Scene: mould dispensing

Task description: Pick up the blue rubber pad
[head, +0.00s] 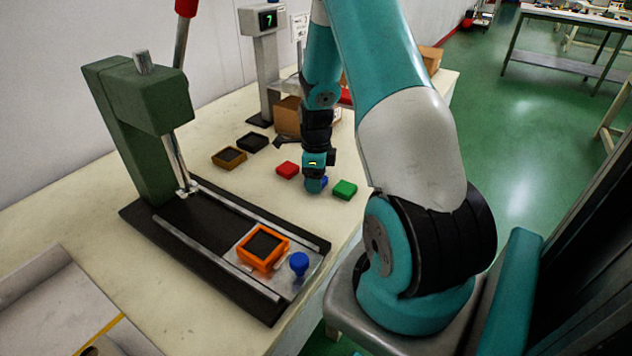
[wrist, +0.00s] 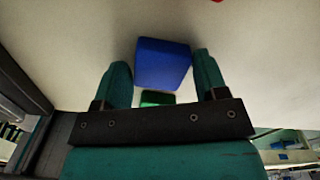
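The blue rubber pad (wrist: 163,62) lies between my gripper's two fingers in the wrist view. Narrow gaps seem to show between the pad and each finger. My gripper (wrist: 162,66) is open around it. In the head view my gripper (head: 316,184) points down low over the table, and only a sliver of the blue pad (head: 324,181) shows beside it. The rest of the pad is hidden behind the gripper.
A red pad (head: 287,169) lies left of my gripper and a green pad (head: 345,189) lies close on its right. A green press (head: 150,120) stands left, with an orange mould (head: 263,246) and a blue knob (head: 299,263) on its base. Two dark-filled frames (head: 229,157) lie farther back.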

